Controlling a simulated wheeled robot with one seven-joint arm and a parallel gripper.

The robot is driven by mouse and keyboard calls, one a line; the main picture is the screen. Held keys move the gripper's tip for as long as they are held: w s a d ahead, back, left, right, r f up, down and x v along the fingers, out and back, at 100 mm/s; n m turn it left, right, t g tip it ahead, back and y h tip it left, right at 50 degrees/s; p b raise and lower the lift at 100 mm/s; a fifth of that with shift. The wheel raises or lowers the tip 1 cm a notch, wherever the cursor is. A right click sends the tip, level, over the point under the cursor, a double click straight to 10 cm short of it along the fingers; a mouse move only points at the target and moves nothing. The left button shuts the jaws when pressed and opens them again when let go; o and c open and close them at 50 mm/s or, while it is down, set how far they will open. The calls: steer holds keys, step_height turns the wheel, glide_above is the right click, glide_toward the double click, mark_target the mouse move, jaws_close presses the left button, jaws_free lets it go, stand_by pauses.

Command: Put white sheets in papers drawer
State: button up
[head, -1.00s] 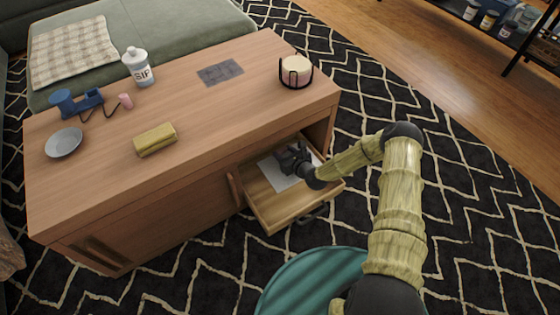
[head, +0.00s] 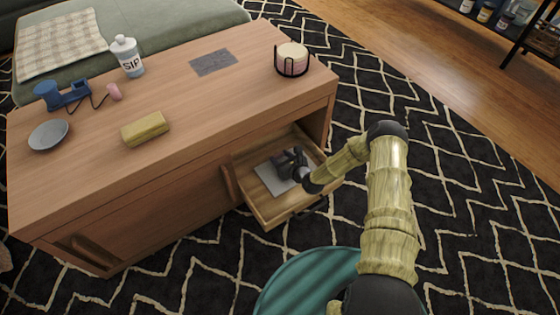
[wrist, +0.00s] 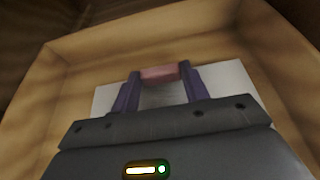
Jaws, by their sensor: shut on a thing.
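The drawer (head: 293,206) of the wooden table is pulled open. White sheets (head: 268,180) lie flat on its floor; they also show in the wrist view (wrist: 232,80). My gripper (head: 287,162) is down inside the drawer, over the sheets. In the wrist view my gripper (wrist: 159,78) has a small pinkish block (wrist: 158,73) between its two fingertips. The fingers and gripper body hide part of the sheets. I cannot tell whether the block touches the sheets.
The wooden table top (head: 200,110) holds a candle in a black holder (head: 291,60), a yellow case (head: 145,129), a grey plate (head: 48,135), a white bottle (head: 127,57), a blue object (head: 62,95) and a dark flat sheet (head: 213,62). Patterned rug (head: 460,200) lies clear at right.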

steer(key=shift+f, duration=0.1)
steer(key=o, duration=1.1)
